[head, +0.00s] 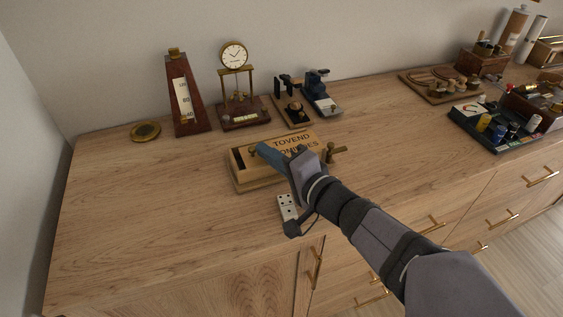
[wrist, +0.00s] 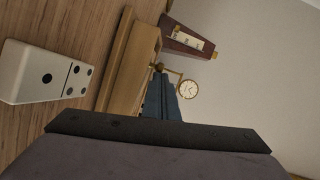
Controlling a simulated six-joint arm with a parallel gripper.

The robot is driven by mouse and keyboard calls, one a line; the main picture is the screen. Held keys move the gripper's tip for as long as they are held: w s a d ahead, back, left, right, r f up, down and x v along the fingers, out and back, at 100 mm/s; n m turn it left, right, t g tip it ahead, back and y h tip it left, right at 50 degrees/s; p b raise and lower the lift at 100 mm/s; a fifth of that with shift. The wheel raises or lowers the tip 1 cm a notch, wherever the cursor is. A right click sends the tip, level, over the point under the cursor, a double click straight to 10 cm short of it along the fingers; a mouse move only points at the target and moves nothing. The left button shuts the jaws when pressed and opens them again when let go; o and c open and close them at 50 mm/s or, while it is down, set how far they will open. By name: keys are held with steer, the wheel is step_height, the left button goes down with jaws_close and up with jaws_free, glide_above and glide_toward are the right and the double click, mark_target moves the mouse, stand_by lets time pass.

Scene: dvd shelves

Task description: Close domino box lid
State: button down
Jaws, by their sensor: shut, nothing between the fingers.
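The wooden domino box (head: 262,181) sits near the front of the counter. Its lettered lid (head: 298,141) lies along the top, and a dark opening shows at the box's left end. A small brass knob (head: 253,150) is at that left part, and brass hardware (head: 335,152) sticks out at the right end. My gripper (head: 262,149) is shut and empty, its blue fingertips over the box right by the left knob. Whether they touch it I cannot tell. In the wrist view the fingers (wrist: 163,100) reach toward the box side (wrist: 125,75). My gripper hides part of the lid.
A white domino (head: 287,206) lies in front of the box, beneath my wrist. A metronome (head: 185,97), a clock (head: 235,80) and small dark devices (head: 318,95) stand behind. A brass disc (head: 145,131) lies at the left. The counter left of the box is clear.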

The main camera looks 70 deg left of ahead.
steer(key=shift+s+f+b, duration=0.25)
steer(key=shift+s+b, duration=0.5)
steer(key=shift+b, duration=0.1)
steer(key=shift+s+d+r, duration=0.1)
steer(key=shift+s+r, duration=0.1)
steer(key=shift+s, duration=0.05)
steer(key=shift+d+b, duration=0.1)
steer(key=shift+b, duration=0.25)
steer(key=shift+b+v, duration=2)
steer(key=shift+v, duration=2.95)
steer(key=shift+w, duration=0.1)
